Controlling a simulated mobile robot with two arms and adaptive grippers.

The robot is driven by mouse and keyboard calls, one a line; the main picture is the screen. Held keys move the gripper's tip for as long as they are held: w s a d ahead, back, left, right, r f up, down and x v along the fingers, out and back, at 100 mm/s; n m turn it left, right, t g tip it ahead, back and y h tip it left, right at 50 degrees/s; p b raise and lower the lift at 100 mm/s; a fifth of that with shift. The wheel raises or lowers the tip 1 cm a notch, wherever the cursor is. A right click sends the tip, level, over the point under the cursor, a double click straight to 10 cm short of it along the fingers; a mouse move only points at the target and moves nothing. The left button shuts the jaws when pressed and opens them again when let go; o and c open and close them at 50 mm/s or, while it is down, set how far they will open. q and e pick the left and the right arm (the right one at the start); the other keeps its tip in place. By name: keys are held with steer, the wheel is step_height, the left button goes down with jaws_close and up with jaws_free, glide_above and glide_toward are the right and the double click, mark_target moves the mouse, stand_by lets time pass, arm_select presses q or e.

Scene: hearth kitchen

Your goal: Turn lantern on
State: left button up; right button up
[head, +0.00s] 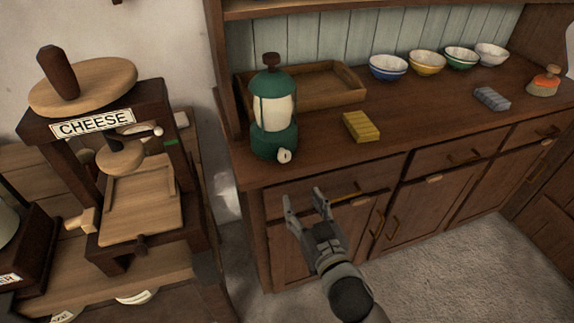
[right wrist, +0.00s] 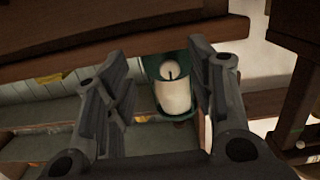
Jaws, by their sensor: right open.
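The lantern (head: 272,112) has a green body, a pale glass and a brown top knob. It stands upright near the left end of the wooden counter. A small pale knob (head: 285,156) sticks out low on its front. In the right wrist view the lantern (right wrist: 174,92) shows between the fingers, partly hidden behind a wooden edge. My right gripper (head: 303,197) is open and empty, in front of the cabinet, below the counter edge and apart from the lantern. My left gripper is not in view.
A wooden tray (head: 335,88) lies behind the lantern, and a yellow block (head: 361,126) lies to its right. A wooden cheese press (head: 140,205) stands at the left.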

steer(key=t, duration=0.1)
glide_toward(285, 158)
steer(key=s, duration=0.2)
steer(key=x, duration=0.9)
steer(key=shift+w+d+r+p, duration=0.1)
steer(key=shift+w+d+p, duration=0.1)
steer(key=shift+w+p, duration=0.15)
steer(key=shift+w+a, duration=0.15)
steer(key=shift+w, duration=0.45)
